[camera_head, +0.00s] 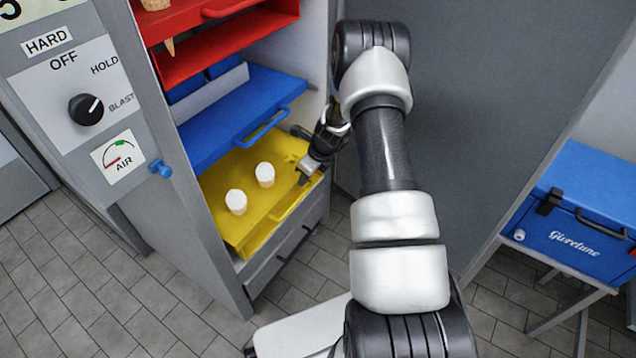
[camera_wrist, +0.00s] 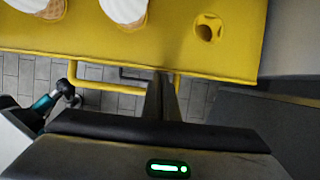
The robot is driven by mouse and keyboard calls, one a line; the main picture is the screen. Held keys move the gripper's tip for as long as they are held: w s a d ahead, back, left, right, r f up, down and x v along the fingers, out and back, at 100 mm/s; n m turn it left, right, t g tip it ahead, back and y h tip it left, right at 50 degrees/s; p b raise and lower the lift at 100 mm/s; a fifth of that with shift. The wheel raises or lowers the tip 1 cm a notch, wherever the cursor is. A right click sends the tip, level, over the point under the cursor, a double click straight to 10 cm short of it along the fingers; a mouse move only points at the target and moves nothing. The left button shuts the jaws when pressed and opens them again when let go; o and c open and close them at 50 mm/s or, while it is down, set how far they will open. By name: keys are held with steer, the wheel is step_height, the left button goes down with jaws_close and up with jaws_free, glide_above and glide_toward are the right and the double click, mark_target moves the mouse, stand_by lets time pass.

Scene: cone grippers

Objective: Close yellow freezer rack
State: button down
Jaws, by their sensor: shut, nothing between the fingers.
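The yellow rack (camera_head: 225,180) is the low shelf in the freezer cabinet, with its front part showing below the blue rack. Two white-topped cones (camera_head: 236,202) (camera_head: 265,174) stand in it. In the wrist view the yellow rack (camera_wrist: 170,55) fills the top, with an empty hole near its right end and a yellow bar handle (camera_wrist: 90,87) along its front edge. My gripper (camera_head: 303,177) is at the right part of the rack's front. In the wrist view my gripper's fingers (camera_wrist: 160,90) are together and empty, overlapping the handle's right end; contact cannot be told.
A blue rack (camera_head: 240,105) with a handle juts out above the yellow one, and a red rack (camera_head: 230,45) is higher up. A grey drawer (camera_head: 285,245) lies below. The open grey door (camera_head: 470,110) is at the right, near my arm. A blue cooler (camera_head: 585,215) stands far right.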

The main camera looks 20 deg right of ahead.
mark_target(293, 178)
steer(key=shift+w+a, duration=0.55)
steer(key=shift+w, duration=0.25)
steer(key=shift+w+a, duration=0.5)
steer(key=shift+w, duration=0.3)
